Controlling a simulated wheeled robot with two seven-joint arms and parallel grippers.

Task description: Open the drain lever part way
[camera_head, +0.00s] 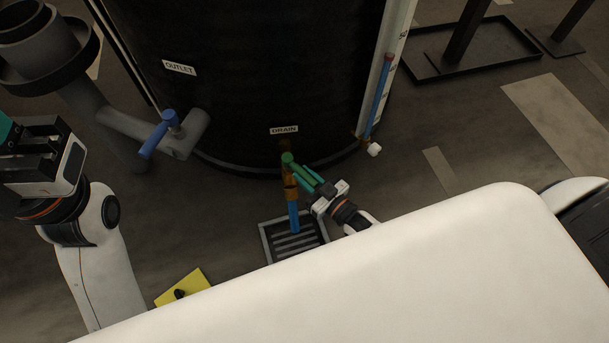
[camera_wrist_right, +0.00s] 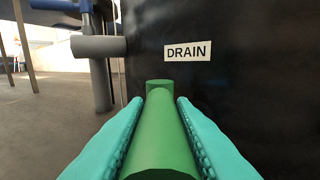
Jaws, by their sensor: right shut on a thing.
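The green drain lever (camera_head: 288,158) is on the brass drain valve (camera_head: 290,190) low on the black tank, under the DRAIN label (camera_head: 284,130). My right gripper (camera_head: 305,173) reaches it from the lower right. In the right wrist view the lever (camera_wrist_right: 163,130) lies lengthwise between the two teal fingers, and the gripper is shut on it. A blue column (camera_head: 294,217) runs from the valve down to the floor grate; I cannot tell if it is water or pipe. My left gripper (camera_head: 40,165) is at the left edge, away from the valve, its fingers mostly cut off.
The floor grate (camera_head: 268,245) lies under the valve. A grey outlet pipe with a blue handle (camera_head: 155,138) is left of the drain. A sight tube (camera_head: 378,95) stands at the tank's right. A yellow plate (camera_head: 185,287) lies on the floor. The floor at right is partly clear.

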